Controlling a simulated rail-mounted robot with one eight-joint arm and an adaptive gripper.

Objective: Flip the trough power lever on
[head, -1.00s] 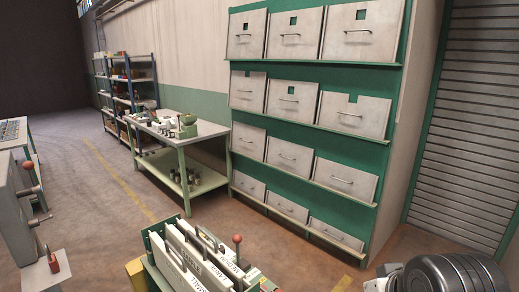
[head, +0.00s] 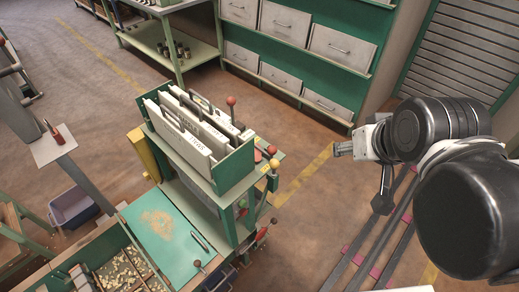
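A bench-like unit with a green box (head: 234,165) of upright labelled boards stands in the middle of the head view. Several ball-topped levers are on it: a red-knobbed lever (head: 232,101) rises behind the boards, and a red knob (head: 272,150) and a yellow knob (head: 274,163) sit at its right side. Lower down is another red knob (head: 262,233). I cannot tell which one is the trough power lever. My gripper (head: 338,150) is right of these knobs, pointing left, apart from them. Its fingers are too small to tell open from shut.
A trough (head: 112,243) with pale pieces is at the lower left, beside a green board (head: 160,222). A blue-grey bin (head: 75,208) is on the floor. Drawer cabinets (head: 290,40) stand behind. Floor between the unit and my gripper is clear.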

